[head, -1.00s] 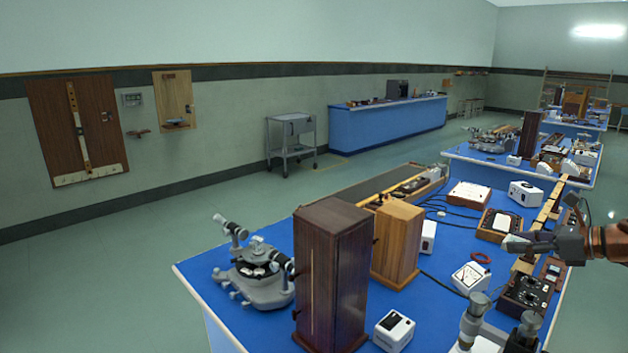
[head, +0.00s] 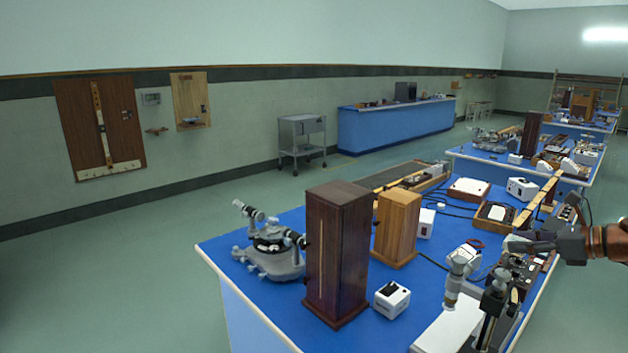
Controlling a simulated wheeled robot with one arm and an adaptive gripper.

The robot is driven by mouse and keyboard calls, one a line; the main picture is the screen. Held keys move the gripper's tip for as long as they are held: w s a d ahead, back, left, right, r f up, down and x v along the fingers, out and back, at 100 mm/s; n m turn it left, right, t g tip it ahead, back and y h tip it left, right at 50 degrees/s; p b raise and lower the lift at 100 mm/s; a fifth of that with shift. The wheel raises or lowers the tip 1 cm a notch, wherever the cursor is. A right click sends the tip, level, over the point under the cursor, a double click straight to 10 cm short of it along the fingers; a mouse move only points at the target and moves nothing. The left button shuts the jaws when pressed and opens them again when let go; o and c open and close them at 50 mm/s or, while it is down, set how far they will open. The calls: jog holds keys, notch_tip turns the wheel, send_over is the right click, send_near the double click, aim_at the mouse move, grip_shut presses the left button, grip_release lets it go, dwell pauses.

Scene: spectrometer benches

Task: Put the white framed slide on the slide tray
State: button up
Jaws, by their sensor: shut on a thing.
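My gripper (head: 515,243) is at the right, held out over the right part of the near blue bench. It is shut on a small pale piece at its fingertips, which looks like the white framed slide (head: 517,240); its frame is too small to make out. The piece is apart from the bench top as far as I can tell. I cannot pick out the slide tray with certainty.
On the near blue bench (head: 330,340) stand a tall dark wooden cabinet (head: 337,250), a lighter wooden box (head: 397,228), a grey instrument (head: 270,250) and a microscope-like instrument (head: 460,290) at the front. White boxes and cables crowd the right. The floor at the left (head: 120,270) is clear.

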jog(key=shift+w+d+f, duration=0.1)
jog(key=shift+d+f, duration=0.05)
jog(key=shift+d, duration=0.15)
jog(key=shift+s+d+r, duration=0.15)
jog(key=shift+s+r, duration=0.05)
jog(key=shift+s, duration=0.2)
jog(key=shift+w+a+f, duration=0.2)
jog(key=shift+w+a, duration=0.05)
jog(key=shift+a, duration=0.25)
jog(key=w+a+f+m+t+h, duration=0.1)
jog(key=a+f, duration=0.1)
jog(key=a, duration=0.7)
jog(key=w+a+f+m+t+h, duration=0.1)
jog(key=w+a+f+m+h, duration=0.1)
jog(key=a, duration=0.8)
jog(key=w+a+f+m+t+h, duration=0.1)
jog(key=w+a+f+m+h, duration=0.1)
jog(key=a, duration=0.7)
jog(key=shift+a+f, duration=0.15)
jog(key=shift+f, duration=0.4)
